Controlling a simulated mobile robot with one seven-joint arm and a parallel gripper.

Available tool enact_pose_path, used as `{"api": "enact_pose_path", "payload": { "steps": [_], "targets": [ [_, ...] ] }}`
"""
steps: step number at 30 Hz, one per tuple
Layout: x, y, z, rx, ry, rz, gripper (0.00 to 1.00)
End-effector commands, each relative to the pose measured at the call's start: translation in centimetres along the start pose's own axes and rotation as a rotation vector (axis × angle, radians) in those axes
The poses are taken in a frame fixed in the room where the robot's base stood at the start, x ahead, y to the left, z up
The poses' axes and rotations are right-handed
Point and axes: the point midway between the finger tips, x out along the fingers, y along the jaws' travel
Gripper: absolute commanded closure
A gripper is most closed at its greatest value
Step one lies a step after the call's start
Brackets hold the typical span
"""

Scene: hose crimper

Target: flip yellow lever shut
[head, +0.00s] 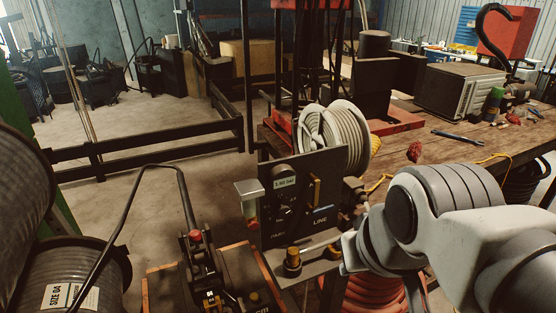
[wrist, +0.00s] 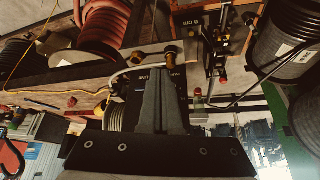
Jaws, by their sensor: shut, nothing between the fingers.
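The yellow lever (head: 317,190) stands upright on the front of a black panel (head: 290,225) marked "PARK" and "LINE". My gripper (wrist: 164,76) is shut and empty, its two dark fingers pressed together in the wrist view. In that view the fingers cover part of the black panel (wrist: 140,82), and I cannot make out the lever there. In the head view my white arm comes in from the right and ends just right of the panel; the fingertips do not show clearly. I see no contact between gripper and lever.
A small shelf below the panel carries a brass-topped fitting (head: 293,257). A pale hose reel (head: 340,138) sits behind the panel. A black machine with a red knob (head: 196,236) stands front left. A wooden bench (head: 420,150) with tools extends right.

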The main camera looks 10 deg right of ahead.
Motion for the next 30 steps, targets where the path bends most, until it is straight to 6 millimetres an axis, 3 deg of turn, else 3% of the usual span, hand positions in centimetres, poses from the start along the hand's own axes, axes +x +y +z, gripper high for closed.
{"api": "enact_pose_path", "payload": {
  "steps": [8,16,24,30],
  "targets": [
    [0.4,0.3,-1.9,-0.017,-0.033,0.049,1.00],
    [3.2,-0.3,-8.8,-0.101,-0.074,0.210,1.00],
    [8.0,-4.3,-15.3,-0.218,-0.034,0.317,1.00],
    [10.6,-7.2,-17.6,-0.273,0.005,0.340,1.00]
  ]
}}
